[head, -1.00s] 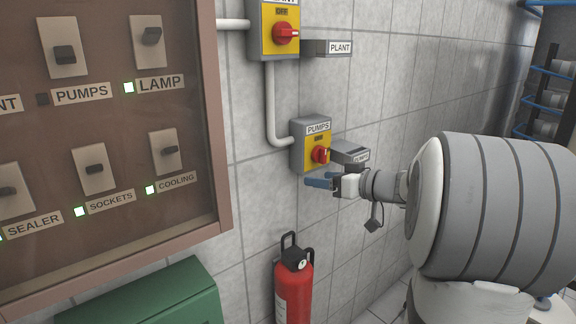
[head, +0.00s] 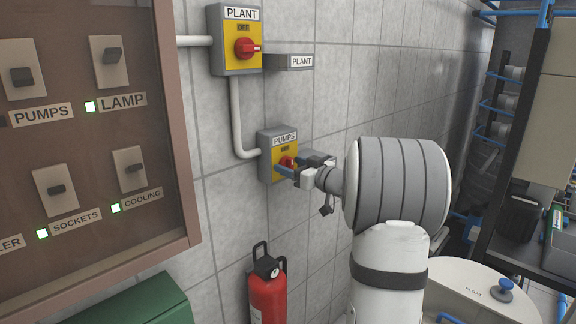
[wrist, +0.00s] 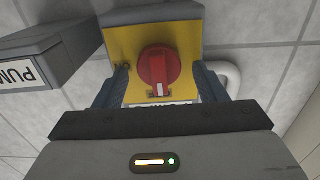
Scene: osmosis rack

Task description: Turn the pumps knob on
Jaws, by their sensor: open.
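The pumps switch box (head: 265,155) is on the tiled wall, grey with a yellow face and a PUMPS label. Its red knob (head: 287,161) is partly hidden by my gripper (head: 289,170) in the head view. In the wrist view the red knob (wrist: 158,68) shows on the yellow plate, with a white mark at its lower edge. My gripper (wrist: 168,88) is open, its blue-grey fingers on the left and right of the knob. The knob lies between them; I cannot tell whether either finger touches it.
A plant switch box (head: 235,60) with its own red knob is above, joined by a white conduit (head: 238,115). A grey PLANT label block (head: 288,62) juts out. A brown-framed panel (head: 185,150) is at left, a red extinguisher (head: 268,295) below, and shelving at right.

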